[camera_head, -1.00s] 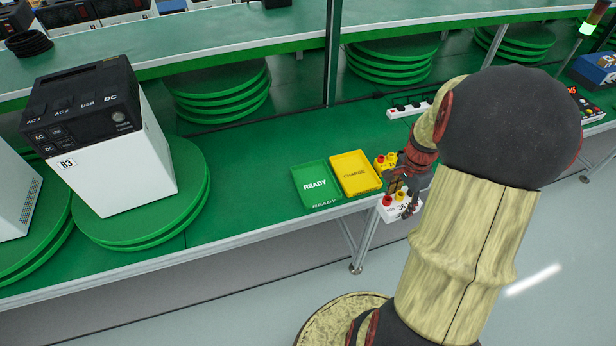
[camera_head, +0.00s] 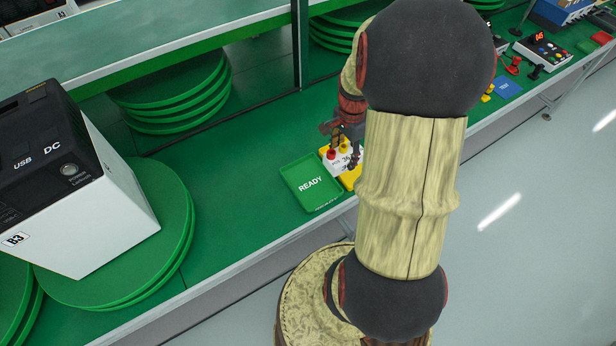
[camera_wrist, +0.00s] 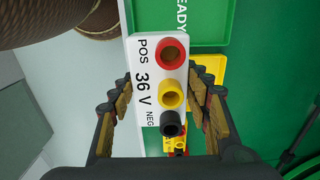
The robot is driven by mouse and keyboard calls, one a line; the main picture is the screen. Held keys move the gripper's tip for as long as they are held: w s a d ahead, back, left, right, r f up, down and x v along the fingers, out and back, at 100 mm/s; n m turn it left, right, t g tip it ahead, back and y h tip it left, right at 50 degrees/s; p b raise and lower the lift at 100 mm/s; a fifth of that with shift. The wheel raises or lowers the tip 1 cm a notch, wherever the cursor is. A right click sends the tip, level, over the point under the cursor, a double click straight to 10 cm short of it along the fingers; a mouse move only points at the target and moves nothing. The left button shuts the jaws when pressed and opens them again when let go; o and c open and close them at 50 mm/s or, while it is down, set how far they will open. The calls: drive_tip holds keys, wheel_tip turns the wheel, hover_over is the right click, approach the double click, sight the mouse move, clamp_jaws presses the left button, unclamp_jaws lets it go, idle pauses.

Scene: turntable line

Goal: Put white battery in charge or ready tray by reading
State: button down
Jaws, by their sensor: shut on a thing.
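My gripper (camera_head: 343,132) is shut on the white battery (camera_head: 331,164). In the wrist view the battery (camera_wrist: 153,85) shows between my gripper's fingers (camera_wrist: 165,105), marked POS, 36 V and NEG, with red, yellow and black terminals. The battery is over or just in front of the yellow CHARGE tray (camera_head: 352,181), hiding most of it; contact cannot be told. The yellow tray also shows in the wrist view (camera_wrist: 212,64). The green READY tray (camera_head: 309,184) lies just left, empty. Its edge shows at the top of the wrist view (camera_wrist: 208,42).
A meter box with a lit red display (camera_head: 543,52) stands at the far right of the green bench. Yellow and blue pads (camera_head: 508,88) lie before it. A large white unit B3 (camera_head: 95,215) stands on a round green turntable (camera_head: 178,235) at left.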

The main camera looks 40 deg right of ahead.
sight(325, 161)
drive_tip(key=w+a+f+b, duration=0.1)
drive_tip(key=w+a, duration=0.1)
drive_tip(key=w+a+f, duration=0.1)
drive_tip(key=a+f, duration=0.1)
drive_tip(key=shift+w+a+b, duration=0.1)
drive_tip(key=shift+w+b, duration=0.25)
drive_tip(key=shift+w, duration=0.05)
drive_tip(key=f, duration=0.1)
drive_tip(key=w+a+f+b, duration=0.1)
drive_tip(key=a+f, duration=0.1)
drive_tip(key=shift+w+f, duration=0.3)
drive_tip(key=shift+w, duration=0.1)
drive_tip(key=shift+w+a+f+b, duration=0.45)
drive_tip(key=shift+a+f+b, duration=0.1)
drive_tip(key=shift+f, duration=0.2)
drive_tip(key=shift+f+b, duration=0.45)
drive_tip(key=shift+f, duration=1.05)
drive_tip(key=shift+f, duration=0.1)
drive_tip(key=c, duration=0.9)
unclamp_jaws()
drive_tip(key=shift+a+f, duration=0.1)
